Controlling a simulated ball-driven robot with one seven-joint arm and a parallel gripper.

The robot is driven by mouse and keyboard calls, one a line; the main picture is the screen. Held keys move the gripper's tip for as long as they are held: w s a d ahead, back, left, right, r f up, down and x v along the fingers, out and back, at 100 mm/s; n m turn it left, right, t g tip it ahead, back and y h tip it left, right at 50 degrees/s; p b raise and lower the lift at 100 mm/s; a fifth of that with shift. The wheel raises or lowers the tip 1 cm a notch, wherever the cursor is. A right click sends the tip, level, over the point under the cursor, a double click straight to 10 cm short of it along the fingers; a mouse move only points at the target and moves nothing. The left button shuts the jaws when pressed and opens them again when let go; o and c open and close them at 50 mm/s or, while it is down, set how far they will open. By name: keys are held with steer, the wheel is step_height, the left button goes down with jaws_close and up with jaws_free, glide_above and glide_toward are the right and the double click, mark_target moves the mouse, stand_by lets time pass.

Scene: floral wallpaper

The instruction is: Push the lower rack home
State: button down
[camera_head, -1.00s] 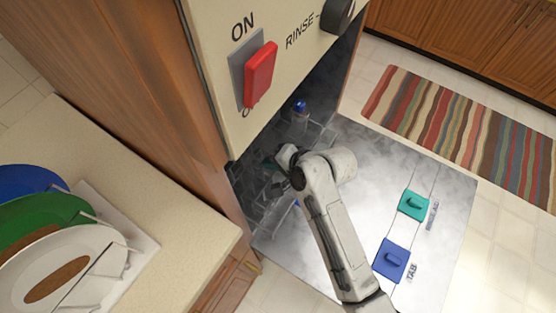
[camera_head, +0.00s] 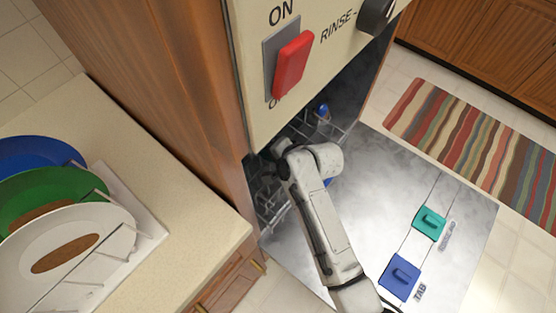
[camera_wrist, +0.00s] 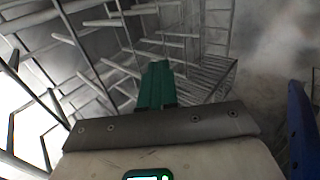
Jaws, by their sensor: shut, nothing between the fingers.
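The lower rack, a grey wire frame (camera_head: 272,207), sits low in the dark dishwasher opening in the head view, partly hidden by my arm and the front panel. Its wires (camera_wrist: 190,42) fill the upper part of the wrist view. My gripper (camera_wrist: 157,72) shows there as green fingers, shut with nothing between them, pointing in among the rack wires. Whether the fingers touch a wire I cannot tell. In the head view the fingertips are hidden behind my arm and the panel edge. A blue item (camera_head: 323,112) stands at the rack's far side.
The open dishwasher door (camera_head: 385,170) lies flat, with a teal lid (camera_head: 429,223) and a blue lid (camera_head: 399,277) on it. The panel with a red switch (camera_head: 293,66) overhangs the opening. A counter (camera_head: 165,185) with plates stands left. A striped rug (camera_head: 480,145) lies right.

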steer(key=w+a+b, duration=0.1)
steer(key=w+a, duration=0.3)
steer(key=a, duration=0.1)
steer(key=shift+s, duration=0.1)
